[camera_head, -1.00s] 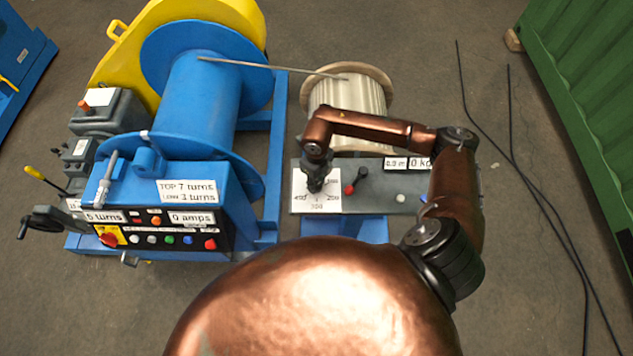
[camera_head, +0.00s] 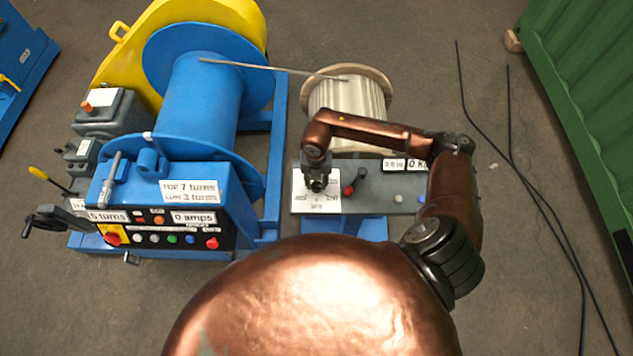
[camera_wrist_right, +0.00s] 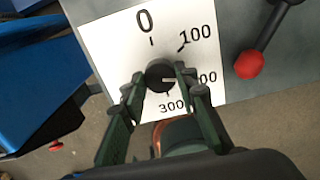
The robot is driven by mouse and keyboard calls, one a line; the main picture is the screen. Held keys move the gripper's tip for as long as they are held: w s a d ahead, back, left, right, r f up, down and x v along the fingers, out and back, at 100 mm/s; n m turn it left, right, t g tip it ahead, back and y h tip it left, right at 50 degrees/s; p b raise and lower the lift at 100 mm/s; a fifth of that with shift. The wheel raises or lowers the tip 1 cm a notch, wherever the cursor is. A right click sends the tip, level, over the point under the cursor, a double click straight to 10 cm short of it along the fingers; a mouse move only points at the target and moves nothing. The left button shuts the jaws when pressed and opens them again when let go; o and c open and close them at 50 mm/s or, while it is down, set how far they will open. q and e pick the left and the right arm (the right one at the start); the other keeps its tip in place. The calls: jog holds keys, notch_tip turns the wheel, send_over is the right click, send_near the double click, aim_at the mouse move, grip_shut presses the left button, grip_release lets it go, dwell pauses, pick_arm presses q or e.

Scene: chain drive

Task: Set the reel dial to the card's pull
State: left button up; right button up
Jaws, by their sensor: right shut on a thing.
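The reel dial is a black knob (camera_wrist_right: 158,71) on a white scale plate (camera_wrist_right: 118,50); in the head view the plate (camera_head: 304,203) lies on the grey panel of the reel stand. My right gripper (camera_wrist_right: 161,76) is shut on the knob, one finger on each side; it also shows in the head view (camera_head: 317,184). The knob's white mark points right in the wrist view, toward the partly hidden number below 100. The numbers 0, 100 and 300 show. A small white card (camera_head: 98,97) lies on the winch's grey box, its text unreadable. My left gripper is out of view.
A lever with a red ball (camera_wrist_right: 249,64) stands close beside the dial. The wooden reel (camera_head: 348,100) is behind the panel, with a line running to the blue drum (camera_head: 198,105). A green container (camera_head: 590,90) and cables on the floor are at right.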

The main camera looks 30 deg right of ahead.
aim_at(316, 185)
jog(key=shift+m+p, duration=0.35)
jog(key=shift+m, duration=0.85)
jog(key=shift+a, duration=0.1)
jog(key=o, duration=1.2)
jog(key=shift+c, duration=0.2)
notch_tip(316, 185, up, 12)
